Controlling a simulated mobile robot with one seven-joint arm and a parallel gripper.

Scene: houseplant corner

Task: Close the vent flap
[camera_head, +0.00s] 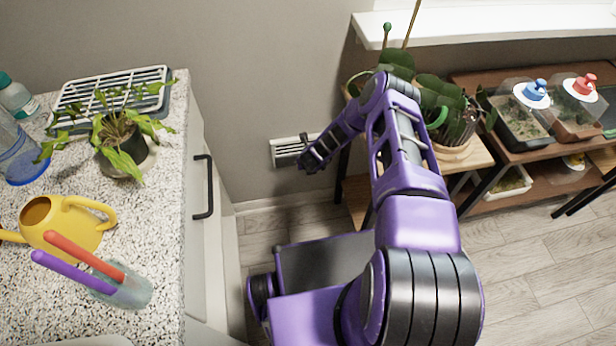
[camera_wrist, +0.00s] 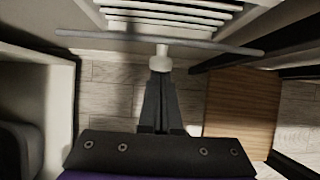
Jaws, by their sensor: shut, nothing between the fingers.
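The white slatted vent (camera_head: 286,150) is low on the grey wall, its right part hidden by my gripper (camera_head: 307,167). In the wrist view, the vent's white slats (camera_wrist: 170,17) fill the top. Below them a thin grey bar, seemingly the flap's edge (camera_wrist: 100,38), runs across the picture, with gaps showing between the slats above it. A small white knob (camera_wrist: 161,61) hangs at the bar's middle. My gripper (camera_wrist: 160,75) is shut and empty, its fingertips right at the knob. I cannot tell whether they touch it.
A white cabinet (camera_head: 196,240) with a dark handle stands left of my arm. A wooden plant stand (camera_head: 462,158) with dark legs is close on the right, and its lower shelf (camera_wrist: 240,112) shows in the wrist view. Pale wooden floor (camera_wrist: 112,95) lies below.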

